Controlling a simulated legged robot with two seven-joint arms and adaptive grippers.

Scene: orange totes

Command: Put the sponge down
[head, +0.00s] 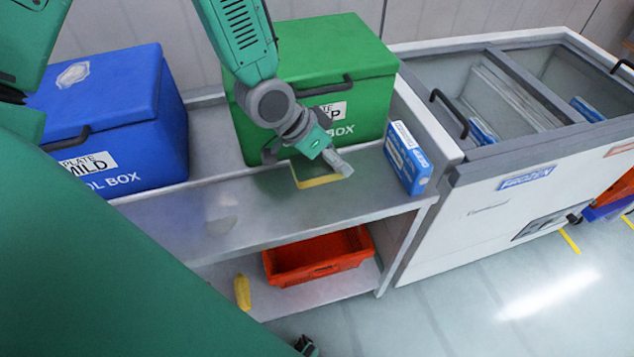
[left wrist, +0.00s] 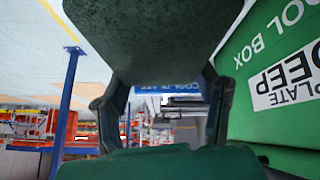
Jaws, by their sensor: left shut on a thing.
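The sponge (head: 322,182) has a yellow edge and a dark green face. It is between the fingers of my left gripper (head: 308,164), which is shut on it. In the head view it is low over or at the grey upper shelf (head: 255,215), in front of the green cool box; I cannot tell whether it touches the shelf. In the left wrist view the sponge's dark green face (left wrist: 145,35) fills the upper middle between the fingers (left wrist: 160,100).
The green cool box (head: 325,60) stands close behind the gripper. A blue-and-white carton (head: 408,158) stands to the right, a blue cool box (head: 110,115) to the left. Below are an orange tote (head: 318,262) and a yellow item (head: 242,292). The shelf's left-middle is clear.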

